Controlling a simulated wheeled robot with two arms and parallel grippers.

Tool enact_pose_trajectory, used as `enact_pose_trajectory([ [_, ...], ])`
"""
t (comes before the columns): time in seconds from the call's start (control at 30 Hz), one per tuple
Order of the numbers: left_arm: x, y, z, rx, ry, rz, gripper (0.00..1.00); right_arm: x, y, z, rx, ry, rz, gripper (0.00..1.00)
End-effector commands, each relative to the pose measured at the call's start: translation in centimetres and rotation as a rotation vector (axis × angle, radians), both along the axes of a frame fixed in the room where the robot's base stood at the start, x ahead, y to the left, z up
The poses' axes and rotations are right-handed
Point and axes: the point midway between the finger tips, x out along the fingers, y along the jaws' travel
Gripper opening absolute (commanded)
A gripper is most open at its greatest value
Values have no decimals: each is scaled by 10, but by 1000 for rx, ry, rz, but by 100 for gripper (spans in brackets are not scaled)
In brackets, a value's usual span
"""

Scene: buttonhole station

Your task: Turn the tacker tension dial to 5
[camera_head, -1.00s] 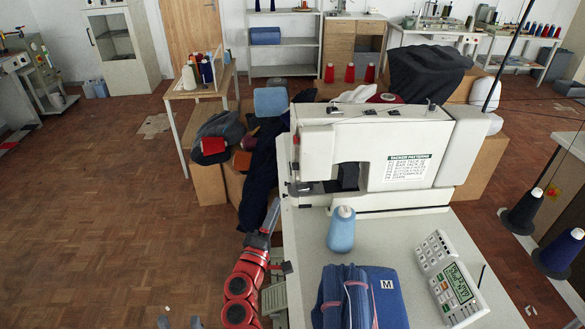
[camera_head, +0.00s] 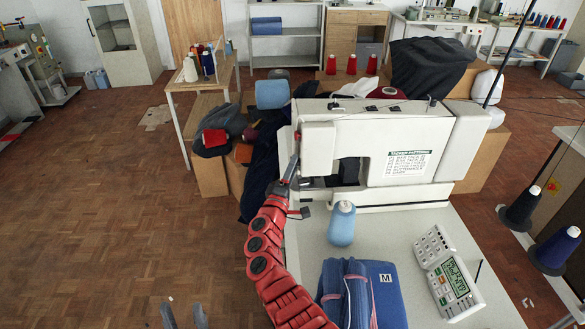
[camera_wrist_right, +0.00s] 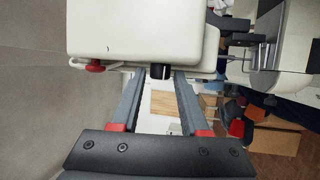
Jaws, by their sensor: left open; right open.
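The white tacker (camera_head: 330,150) stands on the table with a green-headed label on its front. In the right wrist view a small black knob (camera_wrist_right: 160,71), which looks like the tension dial, sticks out of the pale housing (camera_wrist_right: 140,30). Its number marks cannot be read. My right gripper (camera_head: 293,168) is at the tacker's left end. In the wrist view the right gripper (camera_wrist_right: 162,79) is open, with its fingertips either side of the knob; I cannot tell whether they touch it. My left gripper (camera_head: 184,310) is open and empty at the bottom left, away from the tacker.
A red knob (camera_wrist_right: 95,66) sits beside the black one. A light blue thread cone (camera_head: 342,224), folded blue garments (camera_head: 380,290) and a control panel (camera_head: 448,272) are on the table (camera_head: 410,225). Dark cloth (camera_head: 262,165) hangs left of the tacker.

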Motion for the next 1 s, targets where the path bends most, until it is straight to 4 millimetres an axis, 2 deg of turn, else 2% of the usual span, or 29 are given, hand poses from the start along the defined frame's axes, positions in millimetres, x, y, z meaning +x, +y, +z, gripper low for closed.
enact_pose_trajectory([
  [0.13, 0, 0, 0, 0, 0, 0, 50, 0, 0, 0, 0, -1, 0, 44],
  [0.3, 0, 0, 0, 0, 0, 0, 50, 0, 0, 0, 0, -1, 0, 14],
  [0.4, 0, 0, 0, 0, 0, 0, 50, 0, 0, 0, 0, -1, 0, 0],
  [0.57, 0, 0, 1, 0, 0, 0, 50, 0, 0, 0, 0, 0, -1, 0],
  [0.67, 0, 0, 10, 0, 0, 0, 50, 0, 0, 5, 0, 17, -1, 0],
  [0.83, 0, 0, 48, 0, 0, 0, 50, -1, -1, 15, 0, 113, -3, 0],
  [1.0, 0, 0, 85, 0, 0, 0, 50, -1, -1, 17, 1, 239, -3, 0],
])
